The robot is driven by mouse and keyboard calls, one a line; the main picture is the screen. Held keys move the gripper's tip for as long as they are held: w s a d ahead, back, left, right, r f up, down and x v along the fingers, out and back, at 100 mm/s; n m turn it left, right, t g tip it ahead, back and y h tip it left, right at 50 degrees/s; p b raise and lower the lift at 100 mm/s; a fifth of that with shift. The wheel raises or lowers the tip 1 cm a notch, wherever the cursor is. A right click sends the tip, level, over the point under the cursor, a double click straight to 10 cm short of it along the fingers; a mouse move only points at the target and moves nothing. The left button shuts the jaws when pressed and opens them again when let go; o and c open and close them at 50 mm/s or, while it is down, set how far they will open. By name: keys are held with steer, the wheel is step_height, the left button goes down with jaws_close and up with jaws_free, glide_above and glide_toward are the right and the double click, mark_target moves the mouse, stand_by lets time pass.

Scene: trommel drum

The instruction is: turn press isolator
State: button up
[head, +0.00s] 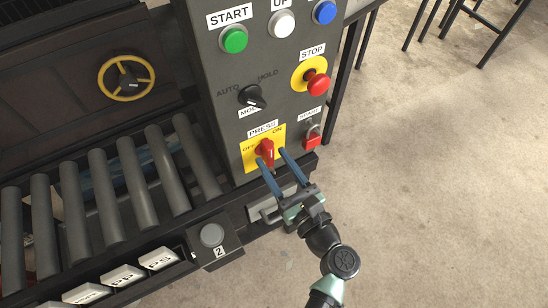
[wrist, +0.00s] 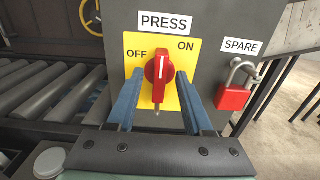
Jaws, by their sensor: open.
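The press isolator is a red rotary handle (wrist: 159,72) on a yellow plate (wrist: 183,48) marked OFF and ON, under a PRESS label (wrist: 164,22). In the wrist view the handle stands about upright, its white line near vertical, between the two words. It also shows in the head view (head: 266,150). My gripper (wrist: 160,92) is open, with one blue finger on each side of the handle. Gaps show between the fingers and the handle in the wrist view. I cannot tell how far the fingertips are from the plate.
A red padlock (wrist: 234,94) hangs right of the plate under SPARE. Above are a black AUTO/HOLD knob (head: 252,96), a red stop button (head: 318,83) and a green start button (head: 233,40). Rollers (head: 108,182) lie left. Open floor (head: 440,200) lies right.

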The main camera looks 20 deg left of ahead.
steer(key=shift+w+a, duration=0.3)
steer(key=shift+c, duration=0.3)
jaws_close()
